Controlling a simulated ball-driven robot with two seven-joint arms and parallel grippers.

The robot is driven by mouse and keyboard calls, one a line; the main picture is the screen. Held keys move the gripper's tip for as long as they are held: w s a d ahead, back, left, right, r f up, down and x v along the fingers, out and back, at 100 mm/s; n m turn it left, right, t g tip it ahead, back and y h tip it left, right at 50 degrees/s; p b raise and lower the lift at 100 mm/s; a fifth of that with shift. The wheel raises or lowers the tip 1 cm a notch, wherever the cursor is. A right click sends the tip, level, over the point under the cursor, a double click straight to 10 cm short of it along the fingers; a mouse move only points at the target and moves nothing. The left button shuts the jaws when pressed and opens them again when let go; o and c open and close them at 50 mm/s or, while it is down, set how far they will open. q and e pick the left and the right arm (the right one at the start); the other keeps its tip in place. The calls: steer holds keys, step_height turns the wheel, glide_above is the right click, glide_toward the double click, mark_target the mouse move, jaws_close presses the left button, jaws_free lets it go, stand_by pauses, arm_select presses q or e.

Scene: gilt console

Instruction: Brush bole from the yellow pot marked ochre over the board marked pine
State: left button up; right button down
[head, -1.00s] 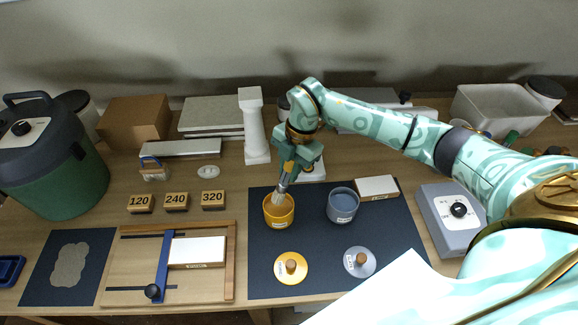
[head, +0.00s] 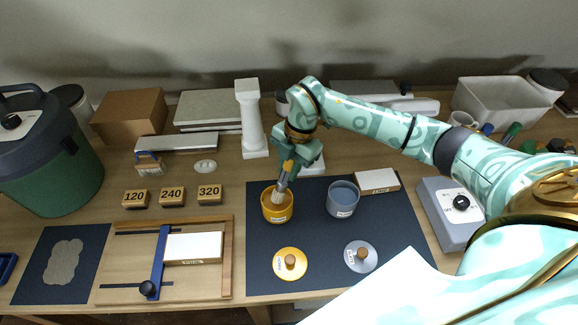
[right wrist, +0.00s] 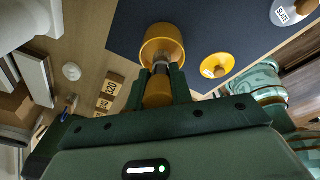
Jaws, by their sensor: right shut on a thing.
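My right gripper (head: 287,170) is shut on a brush with a yellow handle (right wrist: 158,92). The brush is tilted, and its pale bristles (head: 279,194) are at the open mouth of the yellow pot (head: 278,211); how deep they reach is hidden. The yellow pot also shows in the right wrist view (right wrist: 163,42), ahead of the fingers. A white board (head: 194,246) lies in a wooden frame at the left. Another white board (head: 377,180) lies at the back right of the dark mat. Both have small labels too small to read. My left gripper is not in view.
A grey pot (head: 342,201) stands right of the yellow one. A yellow lid (head: 290,264) and a grey lid (head: 360,256) lie in front on the dark mat (head: 325,240). A white column (head: 251,120) stands behind. Numbered blocks (head: 172,196) sit at the left.

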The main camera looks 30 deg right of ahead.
steer(key=shift+f, duration=0.6)
stand_by(0.4)
stand_by(1.3)
steer(key=p+v, duration=0.2)
steer(key=a+p+v, duration=0.1)
steer(key=p+v, duration=0.3)
steer(key=v, duration=0.1)
steer(key=shift+a+r, duration=0.15)
steer(key=shift+a, duration=0.15)
stand_by(1.2)
